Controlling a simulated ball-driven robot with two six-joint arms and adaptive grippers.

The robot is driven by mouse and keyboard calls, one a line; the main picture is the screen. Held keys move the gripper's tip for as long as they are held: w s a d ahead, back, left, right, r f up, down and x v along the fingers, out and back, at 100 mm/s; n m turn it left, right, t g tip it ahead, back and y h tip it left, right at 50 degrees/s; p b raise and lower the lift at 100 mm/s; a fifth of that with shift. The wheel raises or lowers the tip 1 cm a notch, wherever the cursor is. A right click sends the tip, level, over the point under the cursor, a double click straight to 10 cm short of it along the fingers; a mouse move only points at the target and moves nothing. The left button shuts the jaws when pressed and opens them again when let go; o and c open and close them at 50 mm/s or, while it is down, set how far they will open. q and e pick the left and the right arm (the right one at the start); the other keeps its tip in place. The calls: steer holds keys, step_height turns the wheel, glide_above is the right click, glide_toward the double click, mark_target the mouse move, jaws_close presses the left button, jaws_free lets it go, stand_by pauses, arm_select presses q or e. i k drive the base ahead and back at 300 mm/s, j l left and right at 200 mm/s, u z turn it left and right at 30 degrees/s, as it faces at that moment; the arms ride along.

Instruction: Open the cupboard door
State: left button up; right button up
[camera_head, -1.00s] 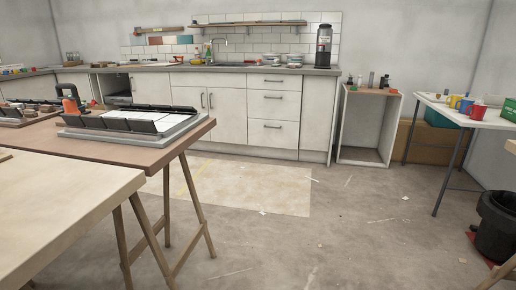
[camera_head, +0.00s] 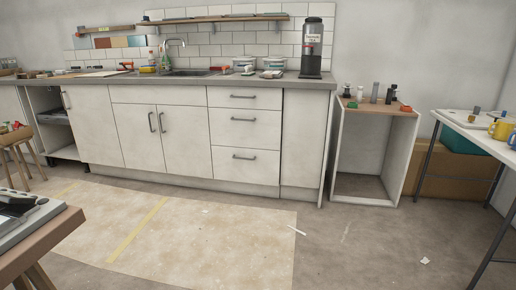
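A row of white base cupboards stands along the back wall under a grey worktop (camera_head: 170,83). Two shut cupboard doors with upright handles, a left one (camera_head: 133,136) and a right one (camera_head: 185,142), are side by side under the sink (camera_head: 195,73). Another white door (camera_head: 92,125) with a handle at its upper left edge is beside an open compartment (camera_head: 58,136) at the left. A narrow plain panel (camera_head: 303,138) closes the right end of the row. Neither of my grippers is in view.
An open white cabinet (camera_head: 339,150) stands right of the row. A table (camera_head: 468,128) with mugs is at the right. A brown tabletop corner (camera_head: 45,243) juts in at lower left. The floor sheet (camera_head: 215,240) before the cupboards is clear of large objects.

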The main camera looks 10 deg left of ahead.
mark_target(89, 108)
steer(key=i+u, duration=0.2)
steer(key=i, duration=0.35)
steer(key=i+u, duration=0.2)
steer(key=i, duration=0.3)
steer(key=i+l+u, duration=0.2)
steer(key=i, duration=0.35)
steer(key=i+l+u, duration=0.2)
steer(key=i, duration=0.3)
steer(key=i+j+u, duration=0.3)
steer(key=u, duration=0.2)
steer(key=i+u, duration=0.95)
steer(key=i+l+u, duration=0.3)
steer(key=i+u, duration=0.2)
